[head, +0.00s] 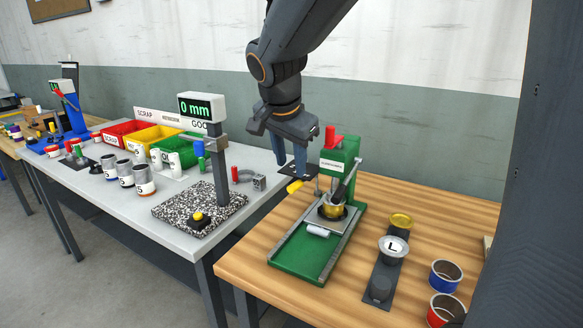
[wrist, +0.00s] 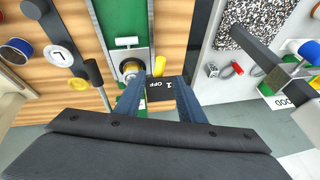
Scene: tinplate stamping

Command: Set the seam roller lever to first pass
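The green seaming machine (head: 295,252) stands on the wooden bench, with a gold tin on its round seat. A lever with a yellow handle (head: 295,186) sticks out at its left side, by a dark plate. In the wrist view the yellow handle (wrist: 159,66) shows just beyond my fingertips, beside the dark plate (wrist: 166,86) marked "1" and "OFF". Other marks on the plate may be hidden by my finger. I cannot tell which mark the lever is at. My gripper (head: 291,172) is open and empty, pointing down above the lever; contact is not clear.
A red handle (head: 329,137) tops the machine. To its right are a dark strip with a tin marked L (head: 393,249) and blue and red cups. Left, on the grey table, stand a gauge reading 0 mm (head: 201,107), a speckled plate, coloured bins and several tins.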

